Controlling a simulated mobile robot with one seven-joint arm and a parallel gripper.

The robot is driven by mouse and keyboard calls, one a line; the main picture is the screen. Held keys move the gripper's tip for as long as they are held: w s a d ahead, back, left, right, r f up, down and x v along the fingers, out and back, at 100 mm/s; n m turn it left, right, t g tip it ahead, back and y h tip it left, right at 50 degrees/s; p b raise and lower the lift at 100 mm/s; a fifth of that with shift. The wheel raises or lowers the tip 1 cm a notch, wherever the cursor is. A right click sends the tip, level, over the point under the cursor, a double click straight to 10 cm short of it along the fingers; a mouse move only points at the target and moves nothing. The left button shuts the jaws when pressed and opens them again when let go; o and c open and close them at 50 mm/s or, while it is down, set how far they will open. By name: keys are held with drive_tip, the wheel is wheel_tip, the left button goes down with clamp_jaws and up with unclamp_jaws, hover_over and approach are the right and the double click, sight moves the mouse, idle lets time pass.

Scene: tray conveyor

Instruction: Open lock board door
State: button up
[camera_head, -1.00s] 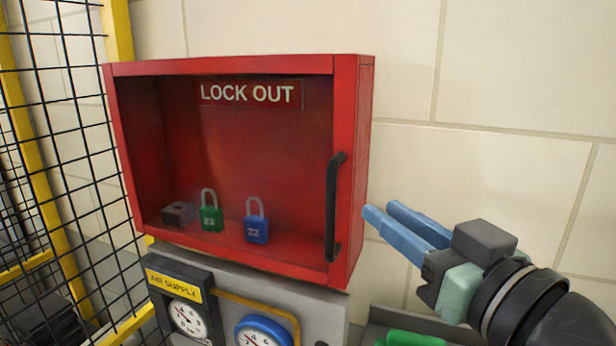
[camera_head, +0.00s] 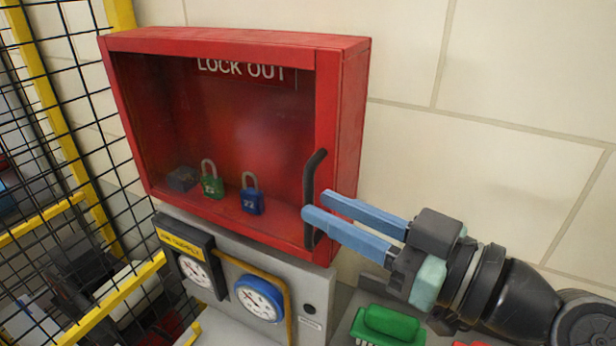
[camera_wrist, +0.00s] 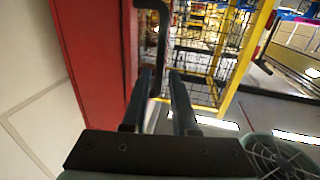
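The red lock board (camera_head: 343,120) hangs on the wall with its clear-fronted door shut. Its black handle (camera_head: 309,190) stands upright on the right side of the door frame. My gripper (camera_head: 315,204) is open, its two blue fingers reaching left to the lower part of the handle. In the wrist view the fingers (camera_wrist: 162,75) are apart, with the lower end of the handle (camera_wrist: 161,40) at or just beyond their tips. I cannot tell whether they touch it. A green padlock (camera_head: 212,185), a blue padlock (camera_head: 252,200) and a dark block (camera_head: 182,178) are inside.
Below the board is a grey panel with a white gauge (camera_head: 196,271) and a blue-rimmed gauge (camera_head: 259,299). A green object (camera_head: 388,325) lies below my gripper. A yellow-framed mesh fence (camera_head: 60,130) stands at left. The wall at right is bare.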

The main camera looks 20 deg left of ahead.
sight(312, 202)
drive_tip(key=p+x, duration=0.1)
drive_tip(key=x, duration=0.1)
drive_tip(key=shift+a+r, duration=0.15)
drive_tip(key=shift+a, duration=0.15)
drive_tip(key=shift+w+a+f, duration=0.2)
drive_tip(key=shift+w+a, duration=0.05)
drive_tip(key=shift+a, duration=0.25)
clamp_jaws()
idle(0.9)
